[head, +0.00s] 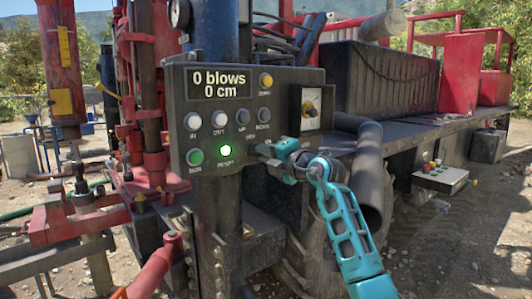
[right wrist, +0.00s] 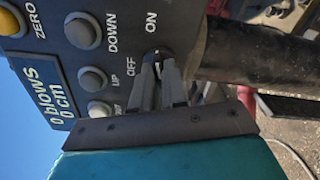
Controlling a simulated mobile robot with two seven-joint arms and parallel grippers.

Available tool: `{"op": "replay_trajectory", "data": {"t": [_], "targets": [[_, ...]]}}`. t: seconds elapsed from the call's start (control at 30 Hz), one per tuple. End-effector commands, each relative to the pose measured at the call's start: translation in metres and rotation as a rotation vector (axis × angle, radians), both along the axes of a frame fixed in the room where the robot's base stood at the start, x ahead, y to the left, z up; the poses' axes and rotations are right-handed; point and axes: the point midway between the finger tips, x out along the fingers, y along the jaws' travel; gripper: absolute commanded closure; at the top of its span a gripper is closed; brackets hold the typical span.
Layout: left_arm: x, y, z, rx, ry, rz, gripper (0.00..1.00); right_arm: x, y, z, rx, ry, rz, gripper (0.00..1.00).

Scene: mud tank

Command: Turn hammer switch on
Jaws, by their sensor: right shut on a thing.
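The dark control panel (head: 240,120) stands upright in the middle of the head view. Its display (head: 219,84) reads "0 blows 0 cm". My right gripper (head: 258,150) is at the panel's lower right, by the hammer switch. In the right wrist view its two dark fingers (right wrist: 158,62) are close together at the switch, between the OFF and ON labels. They are shut on the small switch, which is mostly hidden by the fingers, so its position cannot be told. A green button (head: 225,150) to the left is lit. My left gripper is not in view.
A thick dark pipe (head: 370,180) runs just right of my gripper. Red rig machinery (head: 150,120) stands at left. A small button box (head: 440,178) is farther right.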

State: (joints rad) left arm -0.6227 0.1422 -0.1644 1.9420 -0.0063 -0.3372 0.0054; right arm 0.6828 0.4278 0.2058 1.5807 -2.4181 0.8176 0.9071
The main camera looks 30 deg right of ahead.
Motion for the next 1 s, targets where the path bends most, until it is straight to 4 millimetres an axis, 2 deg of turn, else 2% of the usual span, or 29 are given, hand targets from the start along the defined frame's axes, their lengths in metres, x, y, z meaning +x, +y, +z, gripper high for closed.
{"op": "replay_trajectory", "data": {"t": [0.17, 0.2, 0.43, 0.77, 0.87, 1.0], "targets": [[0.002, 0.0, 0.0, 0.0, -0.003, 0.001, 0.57, 0.0, 0.0, 0.0, 0.005, 0.0, 0.0, 1.0], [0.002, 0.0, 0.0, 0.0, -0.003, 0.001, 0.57, 0.0, 0.0, 0.0, 0.005, 0.0, 0.0, 0.84], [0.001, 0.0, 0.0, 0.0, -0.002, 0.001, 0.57, 0.0, 0.0, 0.0, 0.002, 0.0, 0.0, 0.62], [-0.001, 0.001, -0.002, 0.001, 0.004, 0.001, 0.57, -0.003, 0.0, 0.0, 0.001, 0.0, 0.0, 0.62], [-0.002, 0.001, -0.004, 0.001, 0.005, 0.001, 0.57, -0.012, -0.001, -0.001, 0.0, -0.001, -0.001, 0.62], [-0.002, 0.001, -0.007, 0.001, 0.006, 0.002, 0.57, -0.035, -0.003, -0.002, -0.001, 0.0, -0.001, 0.62]]}}
